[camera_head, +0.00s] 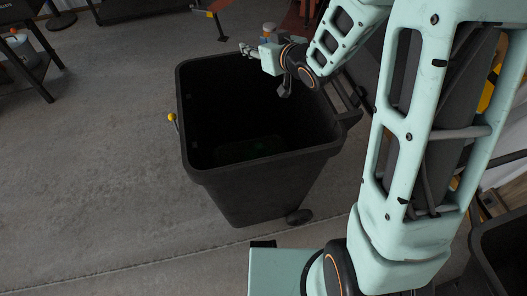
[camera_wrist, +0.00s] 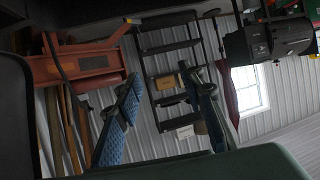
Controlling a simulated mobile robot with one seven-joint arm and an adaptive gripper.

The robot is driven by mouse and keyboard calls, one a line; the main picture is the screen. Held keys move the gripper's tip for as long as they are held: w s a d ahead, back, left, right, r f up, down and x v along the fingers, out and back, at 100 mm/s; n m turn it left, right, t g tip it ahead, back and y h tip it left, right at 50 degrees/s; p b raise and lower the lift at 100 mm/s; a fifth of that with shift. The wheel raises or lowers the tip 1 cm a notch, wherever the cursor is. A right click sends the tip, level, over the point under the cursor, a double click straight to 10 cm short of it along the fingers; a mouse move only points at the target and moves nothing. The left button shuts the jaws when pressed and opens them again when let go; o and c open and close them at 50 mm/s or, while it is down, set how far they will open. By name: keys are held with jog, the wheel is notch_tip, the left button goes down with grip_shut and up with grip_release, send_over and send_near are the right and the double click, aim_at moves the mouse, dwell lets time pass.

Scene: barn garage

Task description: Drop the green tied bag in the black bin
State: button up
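The black bin (camera_head: 240,184) stands upright and open in the middle of the head view. Deep inside it is a faint dark green patch (camera_head: 262,148). It may be the green tied bag, but the shadow hides its shape. No other green bag is in view. My gripper (camera_head: 246,50) is above the bin's far rim, pointing away to the upper left. In the wrist view my gripper (camera_wrist: 160,80) has its two blue-padded fingers spread apart with nothing between them.
A second dark container (camera_head: 500,245) shows at the lower right. A thin stick with a yellow ball (camera_head: 172,117) is beside the bin's left side. Concrete floor (camera_head: 90,170) is clear to the left. The wrist view faces a dark ladder-like rack (camera_wrist: 168,72) and an orange-red frame (camera_wrist: 80,62).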

jog(key=v, duration=1.2)
jog(key=shift+r, duration=0.1)
